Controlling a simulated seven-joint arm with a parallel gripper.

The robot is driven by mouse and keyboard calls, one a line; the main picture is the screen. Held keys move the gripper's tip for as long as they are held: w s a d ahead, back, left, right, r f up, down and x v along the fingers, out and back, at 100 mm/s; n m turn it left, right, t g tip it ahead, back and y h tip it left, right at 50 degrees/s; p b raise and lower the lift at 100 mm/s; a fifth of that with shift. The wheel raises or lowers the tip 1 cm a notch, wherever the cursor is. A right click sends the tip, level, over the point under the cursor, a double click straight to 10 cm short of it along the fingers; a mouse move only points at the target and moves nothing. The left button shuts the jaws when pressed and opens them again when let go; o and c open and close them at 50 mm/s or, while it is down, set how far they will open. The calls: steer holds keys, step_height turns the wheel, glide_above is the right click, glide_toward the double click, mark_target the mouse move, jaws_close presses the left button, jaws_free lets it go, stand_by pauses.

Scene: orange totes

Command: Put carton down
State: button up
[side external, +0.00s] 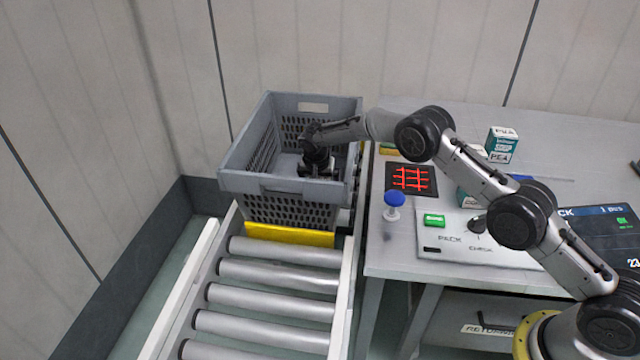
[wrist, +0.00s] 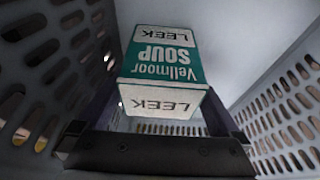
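The leek soup carton (wrist: 160,62), white and teal with "Vellmoor SOUP LEEK" lettering, fills the middle of the wrist view. My gripper (wrist: 160,108) has one dark finger against each side of it, with no clear gap. In the side external view my gripper (side external: 316,168) is down inside the grey tote (side external: 280,186). The carton cannot be made out there, hidden by my gripper and the tote wall. The tote's slotted walls (wrist: 284,115) surround the carton in the wrist view. Whether the carton touches the tote floor cannot be told.
The tote stands at the far end of a roller conveyor (side external: 270,292), behind a yellow bar (side external: 290,235). The grey table (side external: 400,260) to the right holds a teal-and-white carton (side external: 501,145), a blue-topped knob (side external: 394,200), a red-lit panel (side external: 411,178) and a button console (side external: 455,235).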

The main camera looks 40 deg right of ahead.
steer(key=r, duration=0.9)
steer(key=shift+s+a+r, duration=0.1)
steer(key=shift+s+a, duration=0.3)
steer(key=shift+r, duration=0.4)
